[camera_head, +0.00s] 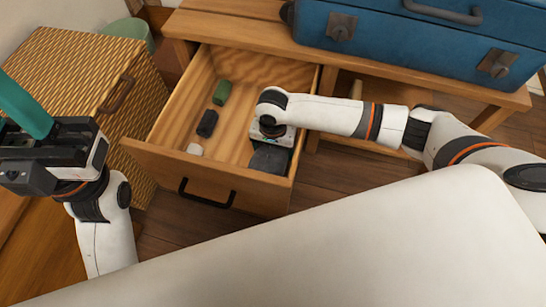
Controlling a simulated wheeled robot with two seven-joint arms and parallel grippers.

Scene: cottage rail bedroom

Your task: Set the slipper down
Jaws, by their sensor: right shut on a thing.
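My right gripper (270,134) points down inside the open drawer (225,182), near its right wall. It is shut on a dark grey thing, which appears to be the slipper (268,159), low in the drawer's front right corner. The gripper body hides part of it, and I cannot tell whether it touches the drawer bottom. My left gripper (40,140) is at the left edge, away from the drawer. A teal piece rises from it and runs out of frame. Its jaw opening does not show clearly.
The drawer also holds a green block (222,92), a dark block (207,123) and a small white thing (194,149). A woven wicker chest (85,75) stands left. A blue suitcase (420,35) lies on the wooden bench (235,30). The drawer's middle is clear.

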